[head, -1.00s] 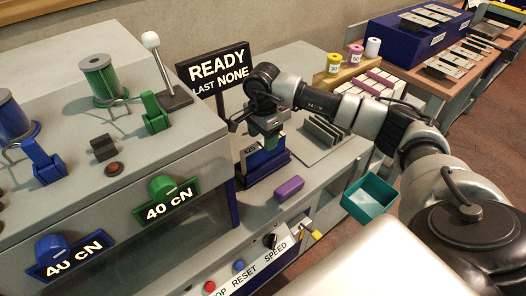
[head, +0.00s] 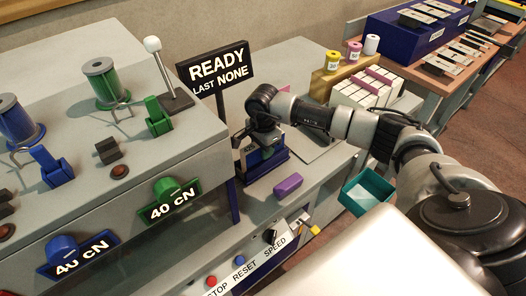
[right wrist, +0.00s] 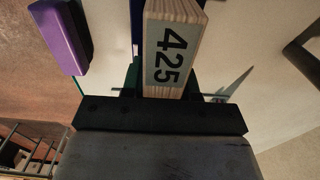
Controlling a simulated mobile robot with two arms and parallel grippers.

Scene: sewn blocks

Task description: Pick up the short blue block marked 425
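The block marked 425 (right wrist: 168,48) shows close up in the right wrist view, its label facing the camera and its sides pale and layered. A strip of blue shows along its left. My right gripper (head: 265,143) is at the blue holder (head: 268,174) below the READY sign in the head view, and its arm hides most of the block there. In the wrist view the block's near end reaches close to the dark gripper body. My left gripper is out of view.
A purple block (head: 288,186) lies on the grey bench just in front of the holder, and it also shows in the right wrist view (right wrist: 62,36). The READY sign (head: 218,72) stands close behind. A teal bin (head: 367,194) hangs at the right.

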